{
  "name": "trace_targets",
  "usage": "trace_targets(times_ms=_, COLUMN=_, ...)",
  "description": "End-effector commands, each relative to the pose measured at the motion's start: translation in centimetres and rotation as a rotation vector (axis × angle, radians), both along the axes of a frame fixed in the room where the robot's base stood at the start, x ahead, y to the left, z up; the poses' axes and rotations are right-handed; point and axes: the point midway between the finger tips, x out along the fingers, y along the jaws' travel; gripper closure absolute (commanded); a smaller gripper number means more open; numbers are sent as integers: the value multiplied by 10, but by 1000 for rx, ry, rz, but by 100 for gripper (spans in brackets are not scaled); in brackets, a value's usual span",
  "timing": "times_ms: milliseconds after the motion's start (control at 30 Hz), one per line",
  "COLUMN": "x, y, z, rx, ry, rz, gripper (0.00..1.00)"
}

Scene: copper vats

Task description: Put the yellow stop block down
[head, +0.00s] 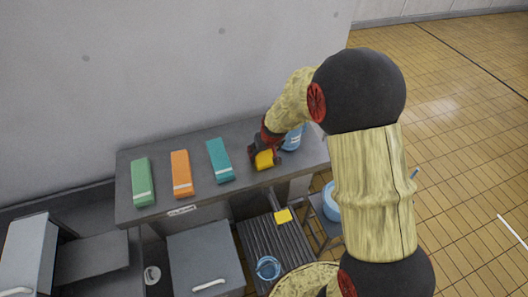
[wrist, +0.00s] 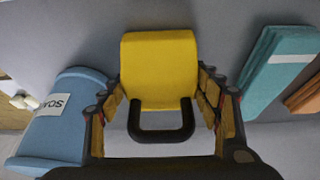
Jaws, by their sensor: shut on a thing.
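The yellow stop block (head: 264,159) is at my gripper (head: 267,151), over the right part of the grey counter (head: 250,196), close to its front edge. In the wrist view the yellow stop block (wrist: 160,66) sits between the two fingers of my gripper (wrist: 161,98), with its black loop handle (wrist: 161,136) toward the camera. My gripper is shut on it. I cannot tell whether the block's underside touches the counter.
A blue labelled container (wrist: 64,120) stands close beside the gripper. Teal (head: 220,160), orange (head: 181,173) and green (head: 142,181) bars lie to the left on the counter. Below are a dark slatted surface (head: 270,247), another yellow piece (head: 283,216) and a blue cup (head: 268,268).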

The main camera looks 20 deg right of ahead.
Motion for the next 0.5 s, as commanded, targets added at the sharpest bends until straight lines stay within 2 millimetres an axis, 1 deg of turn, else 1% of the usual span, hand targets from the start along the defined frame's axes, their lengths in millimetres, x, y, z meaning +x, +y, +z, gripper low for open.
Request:
trace_targets(times_ms=33, x=0, y=0, z=-2, rx=0, ry=1, rz=0, gripper=36)
trace_targets(times_ms=333, x=0, y=0, z=-1, rx=0, ry=1, rz=0, gripper=19)
trace_targets(times_ms=500, x=0, y=0, z=-1, rx=0, ry=0, rz=0, gripper=19)
